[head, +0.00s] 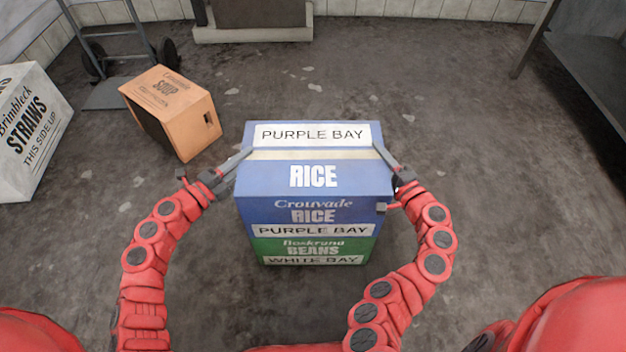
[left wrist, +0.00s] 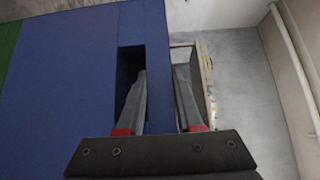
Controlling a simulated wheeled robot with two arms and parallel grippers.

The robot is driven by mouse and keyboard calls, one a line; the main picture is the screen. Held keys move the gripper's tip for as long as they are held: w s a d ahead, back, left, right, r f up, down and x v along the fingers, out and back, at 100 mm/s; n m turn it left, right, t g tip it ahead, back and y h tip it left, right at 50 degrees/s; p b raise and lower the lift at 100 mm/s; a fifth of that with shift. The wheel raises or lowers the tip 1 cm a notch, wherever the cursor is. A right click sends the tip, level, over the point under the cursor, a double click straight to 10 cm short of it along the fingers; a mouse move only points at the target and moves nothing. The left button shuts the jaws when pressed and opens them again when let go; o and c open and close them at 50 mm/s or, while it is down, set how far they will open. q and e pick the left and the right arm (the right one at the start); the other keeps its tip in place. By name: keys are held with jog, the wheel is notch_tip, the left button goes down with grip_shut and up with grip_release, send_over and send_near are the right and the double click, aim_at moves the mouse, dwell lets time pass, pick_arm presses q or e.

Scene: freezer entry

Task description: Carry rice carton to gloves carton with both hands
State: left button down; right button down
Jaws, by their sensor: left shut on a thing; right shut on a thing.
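The blue rice carton (head: 313,178) is in front of me in the head view, upright, with a "PURPLE BAY" label on top. It appears directly above a green beans carton (head: 300,248); I cannot tell whether they touch. My left gripper (head: 235,163) is shut on the rice carton's left side. In the left wrist view, one finger of this gripper (left wrist: 160,98) is in the slot of the blue carton (left wrist: 75,85) and the other is outside its wall. My right gripper (head: 388,160) is shut on the right side. I see no carton marked gloves.
An orange soup carton (head: 172,108) stands at the left, near a hand truck (head: 112,45). A white straws carton (head: 30,130) is at the far left. A grey shelf or table (head: 590,70) stands at the right. The floor at the right is clear.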

jog(key=shift+r, duration=0.2)
dwell(0.5)
